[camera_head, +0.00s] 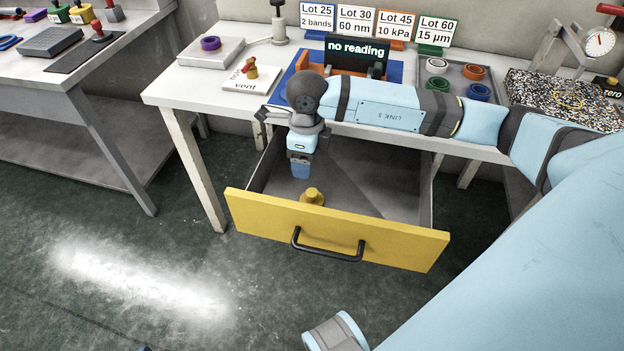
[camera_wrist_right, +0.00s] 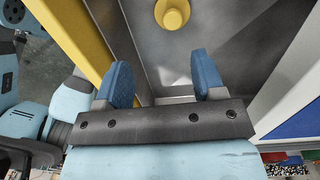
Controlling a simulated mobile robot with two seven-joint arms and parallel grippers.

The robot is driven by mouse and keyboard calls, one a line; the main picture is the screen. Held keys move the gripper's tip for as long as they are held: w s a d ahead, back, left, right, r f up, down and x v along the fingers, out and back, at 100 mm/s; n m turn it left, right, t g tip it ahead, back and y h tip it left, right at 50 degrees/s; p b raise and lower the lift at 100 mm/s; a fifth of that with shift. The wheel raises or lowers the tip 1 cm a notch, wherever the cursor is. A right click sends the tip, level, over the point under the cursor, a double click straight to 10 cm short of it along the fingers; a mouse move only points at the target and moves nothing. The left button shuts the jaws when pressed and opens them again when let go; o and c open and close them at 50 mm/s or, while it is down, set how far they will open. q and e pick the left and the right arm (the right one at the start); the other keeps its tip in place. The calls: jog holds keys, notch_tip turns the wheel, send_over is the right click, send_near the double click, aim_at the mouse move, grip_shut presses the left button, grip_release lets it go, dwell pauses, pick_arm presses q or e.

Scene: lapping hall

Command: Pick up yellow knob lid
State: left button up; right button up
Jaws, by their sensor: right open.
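The yellow knob lid (camera_head: 312,196) sits on the floor of the open drawer, close to its yellow front. In the right wrist view the lid (camera_wrist_right: 172,13) shows at the top edge, partly cut off, beyond the fingertips. My right gripper (camera_head: 300,170) points down into the drawer, above and slightly behind the lid, apart from it. In the right wrist view its two blue fingers (camera_wrist_right: 160,70) are spread with nothing between them.
The drawer's yellow front (camera_head: 335,232) has a black handle (camera_head: 327,246). The drawer's right part is bare.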

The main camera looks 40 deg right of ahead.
aim_at(312, 192)
jog(key=shift+h, duration=0.3)
jog(key=f, duration=0.3)
jog(key=f+b, duration=0.1)
jog(key=f, duration=0.2)
jog(key=d+f+b, duration=0.1)
jog(key=f, duration=0.2)
jog(key=shift+w+f, duration=0.1)
jog(key=shift+f, duration=0.05)
jog(key=f, duration=0.2)
jog(key=f+b, duration=0.1)
jog(key=shift+d+f, duration=0.35)
jog(key=shift+f, duration=0.35)
pick_arm(q)
notch_tip(312, 192, up, 6)
jog(key=w+d+t+h, duration=0.1)
jog(key=d+t+h, duration=0.1)
jog(key=d+t, duration=0.1)
jog(key=shift+w+h, duration=0.3)
jog(key=shift+w, duration=0.1)
pick_arm(e)
grip_shut()
